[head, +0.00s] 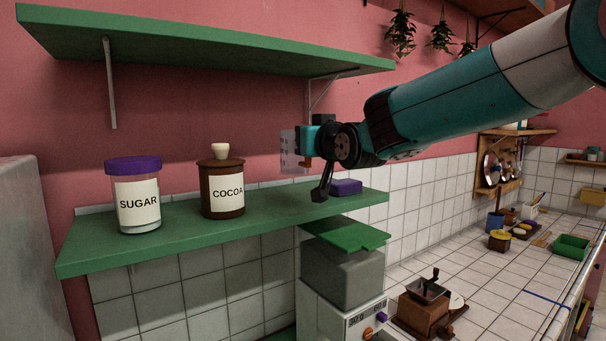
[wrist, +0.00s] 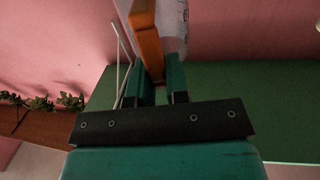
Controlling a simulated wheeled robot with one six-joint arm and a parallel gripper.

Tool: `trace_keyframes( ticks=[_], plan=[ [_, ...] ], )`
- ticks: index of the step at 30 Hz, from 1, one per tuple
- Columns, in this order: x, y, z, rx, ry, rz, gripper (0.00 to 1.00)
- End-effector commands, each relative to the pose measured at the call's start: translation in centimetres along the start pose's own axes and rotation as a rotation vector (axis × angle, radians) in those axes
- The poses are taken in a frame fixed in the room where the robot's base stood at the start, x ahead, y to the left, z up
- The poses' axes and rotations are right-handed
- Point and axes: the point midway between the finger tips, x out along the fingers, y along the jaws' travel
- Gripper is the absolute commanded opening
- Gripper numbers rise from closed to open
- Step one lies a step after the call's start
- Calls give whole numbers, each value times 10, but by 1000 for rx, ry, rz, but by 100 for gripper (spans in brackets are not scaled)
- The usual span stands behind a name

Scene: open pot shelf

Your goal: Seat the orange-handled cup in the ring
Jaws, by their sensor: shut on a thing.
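The cup (head: 288,152) looks clear or pale in the head view, with an orange handle (head: 306,161). My gripper (head: 310,150) is shut on this handle and holds the cup in the air above the lower green shelf (head: 280,212). In the wrist view the orange handle (wrist: 147,40) stands between my two fingers (wrist: 160,88). Part of the pale cup wall (wrist: 174,22) shows beyond it with faint markings. The rest of the cup is cut off there. I cannot make out the ring in either view.
A sugar jar (head: 136,195) and a cocoa jar (head: 222,186) stand on the lower shelf, left of my gripper. A purple block (head: 346,187) lies at its right end. The upper green shelf (head: 200,50) hangs above. Shelf surface between cocoa and block looks free.

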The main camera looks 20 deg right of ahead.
Motion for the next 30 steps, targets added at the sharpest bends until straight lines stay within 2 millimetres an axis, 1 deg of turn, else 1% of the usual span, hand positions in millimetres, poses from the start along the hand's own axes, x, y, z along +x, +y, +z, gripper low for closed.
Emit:
trace_keyframes(
  ticks=[5,10,12,15,21,25,26,27,29,30],
  plan=[
    [0,-1,18,0,-2,-2,0],
    [0,-2,46,0,-4,-2,0],
    [0,-2,54,0,-1,-3,0],
    [0,-2,58,0,2,-3,0],
    [0,-2,58,0,2,-3,0],
    [0,-2,62,0,3,-3,0],
    [0,-2,61,0,2,-3,18],
    [0,-2,60,0,2,-3,27],
    [0,-2,60,0,2,-3,41],
    [0,-2,60,0,2,-3,41]
  ],
)
